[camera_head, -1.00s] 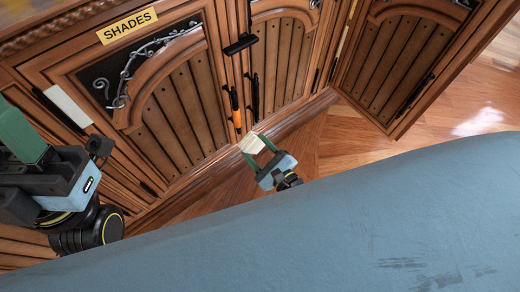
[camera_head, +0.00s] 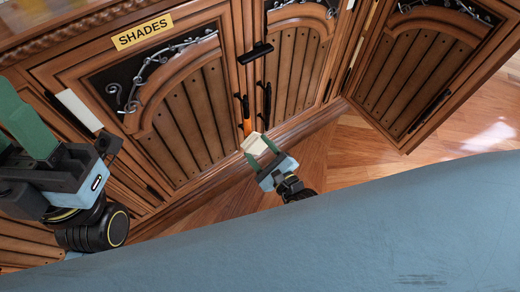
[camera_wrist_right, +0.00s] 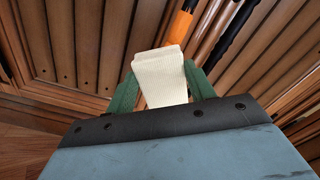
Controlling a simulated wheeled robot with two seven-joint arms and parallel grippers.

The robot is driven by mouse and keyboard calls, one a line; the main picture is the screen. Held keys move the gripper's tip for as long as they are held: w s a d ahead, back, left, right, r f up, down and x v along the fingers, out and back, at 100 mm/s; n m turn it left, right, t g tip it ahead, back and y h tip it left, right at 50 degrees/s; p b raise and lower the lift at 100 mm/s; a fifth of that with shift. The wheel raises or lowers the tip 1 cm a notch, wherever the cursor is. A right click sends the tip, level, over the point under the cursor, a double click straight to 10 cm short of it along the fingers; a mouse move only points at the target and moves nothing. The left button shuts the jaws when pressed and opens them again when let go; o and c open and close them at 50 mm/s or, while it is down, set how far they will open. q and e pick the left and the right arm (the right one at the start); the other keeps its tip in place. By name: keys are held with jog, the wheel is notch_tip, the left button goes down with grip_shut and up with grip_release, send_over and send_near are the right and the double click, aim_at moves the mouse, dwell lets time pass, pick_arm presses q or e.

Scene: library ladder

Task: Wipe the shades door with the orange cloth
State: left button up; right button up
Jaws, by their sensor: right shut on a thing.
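The shades door (camera_head: 185,115) is a brown wooden cabinet door with planks, an arch and scrollwork, under a yellow SHADES label (camera_head: 142,32). My right gripper (camera_head: 257,152) is shut on a cream, ribbed, cloth-like piece (camera_wrist_right: 160,75), low by the door's bottom right corner. Contact with the door cannot be told. A narrow orange thing (camera_head: 247,127) is upright by the black handles, just above the cream piece; it also shows in the right wrist view (camera_wrist_right: 178,32). I cannot tell whether it is cloth. My left gripper (camera_head: 18,130), with green fingers, is at the left edge, partly cut off.
Another cabinet door (camera_head: 300,65) adjoins on the right, with black handles (camera_head: 266,103) between. A further cabinet (camera_head: 425,75) stands angled at the right. A pale strip (camera_head: 79,110) is left of the shades door. Wooden floor (camera_head: 365,150) is clear. My blue body fills the foreground.

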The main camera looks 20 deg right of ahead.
aim_at(256, 139)
jog(key=shift+x, duration=0.95)
notch_tip(256, 139, up, 4)
jog(key=p, duration=0.3)
jog(key=shift+s+r+p, duration=0.15)
jog(key=shift+p, duration=0.2)
jog(key=shift+r+p, duration=1.7)
jog(key=shift+r, duration=0.4)
notch_tip(256, 139, down, 7)
jog(key=b, duration=0.7)
jog(key=shift+f, duration=0.75)
